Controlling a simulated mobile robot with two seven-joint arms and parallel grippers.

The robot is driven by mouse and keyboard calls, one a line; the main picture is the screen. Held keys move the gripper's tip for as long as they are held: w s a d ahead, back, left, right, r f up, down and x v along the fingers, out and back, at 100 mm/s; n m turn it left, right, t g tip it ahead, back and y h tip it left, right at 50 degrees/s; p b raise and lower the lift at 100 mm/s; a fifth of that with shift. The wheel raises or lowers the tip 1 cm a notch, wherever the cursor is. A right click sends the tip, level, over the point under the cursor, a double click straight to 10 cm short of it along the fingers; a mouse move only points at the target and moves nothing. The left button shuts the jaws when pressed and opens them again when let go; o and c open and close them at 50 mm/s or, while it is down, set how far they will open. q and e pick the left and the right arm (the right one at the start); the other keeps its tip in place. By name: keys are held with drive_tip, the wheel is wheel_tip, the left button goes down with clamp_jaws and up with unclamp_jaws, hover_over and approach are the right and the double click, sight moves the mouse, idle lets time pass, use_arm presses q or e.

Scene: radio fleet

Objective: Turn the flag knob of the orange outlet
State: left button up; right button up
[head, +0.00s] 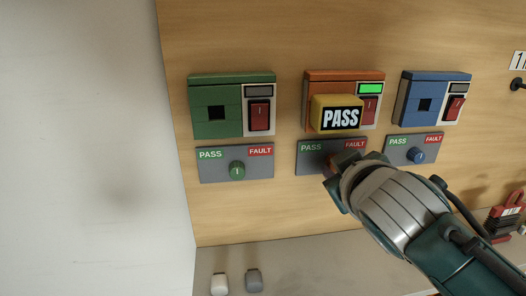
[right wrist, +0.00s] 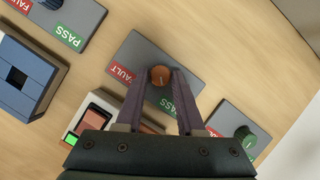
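The orange outlet (head: 316,80) is in the middle of three on the wooden panel. A yellow block marked PASS (head: 337,113) sits on its front, and its lamp (head: 370,88) glows green. Its grey plate (head: 309,158), marked PASS and FAULT, is just below. My right gripper (head: 330,172) covers the plate's knob in the head view. In the right wrist view the orange flag knob (right wrist: 161,76) sits between the tips of my right gripper's fingers (right wrist: 161,84). The fingers are apart and close to both sides of it; contact is unclear. My left gripper is out of view.
A green outlet (head: 220,108) with a green knob (head: 237,170) is at the left. A blue outlet (head: 424,101) with a blue knob (head: 416,156) is at the right. Two small blocks (head: 236,283) and a red-and-black item (head: 503,218) stand below the panel.

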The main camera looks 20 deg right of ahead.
drive_tip(key=o, duration=0.3)
drive_tip(key=shift+o, duration=0.2)
drive_tip(key=shift+s, duration=0.1)
drive_tip(key=p+v, duration=0.1)
drive_tip(key=v, duration=0.8)
drive_tip(key=shift+s+r, duration=0.2)
drive_tip(key=shift+s, duration=0.1)
drive_tip(key=shift+a, duration=0.15)
